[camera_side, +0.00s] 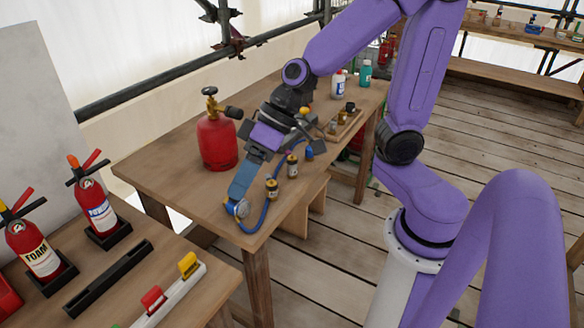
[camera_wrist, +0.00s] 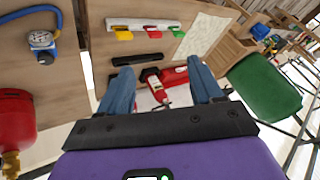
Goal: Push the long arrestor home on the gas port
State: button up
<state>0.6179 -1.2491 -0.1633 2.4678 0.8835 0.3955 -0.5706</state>
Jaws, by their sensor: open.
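My gripper (camera_side: 241,188) points down and outward over the near corner of the wooden bench. In the wrist view its two blue fingers (camera_wrist: 160,70) are spread apart with nothing held between them. Several small brass-and-dark cylindrical fittings stand along the bench edge, one (camera_side: 271,188) beside the fingers and another (camera_side: 292,165) further back. I cannot tell which fitting is the long arrestor. The gas port cannot be made out for certain. A red gas cylinder (camera_side: 217,142) with a brass valve stands behind my gripper; it shows at the left of the wrist view (camera_wrist: 15,122).
A round gauge (camera_wrist: 40,40) with a blue hose lies at the bench corner, apart from the fingers. A tray (camera_side: 350,122) of fittings sits further back. A second bench holds fire extinguishers (camera_side: 96,212) and a rail with coloured clips (camera_side: 170,295). The bench's left part is clear.

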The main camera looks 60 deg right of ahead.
jog(key=w+d+m+t+h, duration=0.5)
jog(key=w+d+m, duration=0.4)
jog(key=w+d, duration=0.45)
jog(key=m+g+h, duration=0.6)
jog(key=m, duration=0.4)
send_near(293, 158)
jog(key=w+v, duration=0.1)
jog(key=v, duration=0.3)
jog(key=shift+s+r, duration=0.15)
jog(key=shift+s, duration=0.25)
jog(key=shift+x, duration=5.55)
jog(key=shift+d+f, duration=0.15)
jog(key=shift+f, duration=0.4)
